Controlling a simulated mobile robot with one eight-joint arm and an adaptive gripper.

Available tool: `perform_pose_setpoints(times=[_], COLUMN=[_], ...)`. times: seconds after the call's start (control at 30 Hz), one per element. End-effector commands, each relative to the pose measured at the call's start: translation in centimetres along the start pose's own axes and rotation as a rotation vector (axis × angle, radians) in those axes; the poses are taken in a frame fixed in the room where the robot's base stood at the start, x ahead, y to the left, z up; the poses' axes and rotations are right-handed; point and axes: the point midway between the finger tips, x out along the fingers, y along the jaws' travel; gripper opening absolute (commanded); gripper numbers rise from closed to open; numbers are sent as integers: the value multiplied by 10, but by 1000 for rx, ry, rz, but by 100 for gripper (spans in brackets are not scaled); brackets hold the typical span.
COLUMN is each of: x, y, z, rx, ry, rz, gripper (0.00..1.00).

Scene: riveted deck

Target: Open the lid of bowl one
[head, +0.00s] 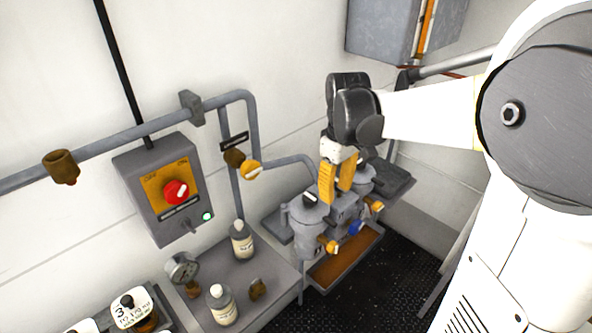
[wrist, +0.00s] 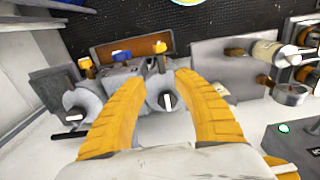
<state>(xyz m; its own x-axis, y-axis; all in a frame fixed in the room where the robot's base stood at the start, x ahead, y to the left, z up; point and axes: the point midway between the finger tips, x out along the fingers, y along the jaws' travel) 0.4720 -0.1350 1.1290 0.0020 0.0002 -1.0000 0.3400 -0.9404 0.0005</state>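Two grey lidded bowls stand side by side on a grey filter unit; I cannot read which one is bowl one. In the head view the nearer left bowl (head: 309,236) has a lid with a dark knob (head: 310,198). The other bowl (head: 364,186) is partly hidden behind my gripper (head: 336,194). My gripper points down with its yellow fingers apart and nothing between them, above the unit. In the wrist view the left bowl's lid knob (wrist: 168,101), dark with a white bar, shows between and below the fingers (wrist: 158,84). Both lids look closed.
Yellow and blue valve handles (head: 356,227) sit on the unit's front above a brown tray (head: 345,262). To the left are bottles (head: 242,240), a gauge (head: 182,269) and a wall switch box (head: 160,190). Pipes run along the wall behind.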

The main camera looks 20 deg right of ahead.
Motion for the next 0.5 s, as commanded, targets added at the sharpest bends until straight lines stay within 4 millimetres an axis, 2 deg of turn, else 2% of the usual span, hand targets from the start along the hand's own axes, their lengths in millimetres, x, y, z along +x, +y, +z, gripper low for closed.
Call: perform_pose_setpoints(times=[0.17, 0.5], x=[21, 88], y=[1, 1], z=[0, 0], rx=[-3, -2], ry=[-5, -3], rz=[-3, -2], gripper=[36, 36])
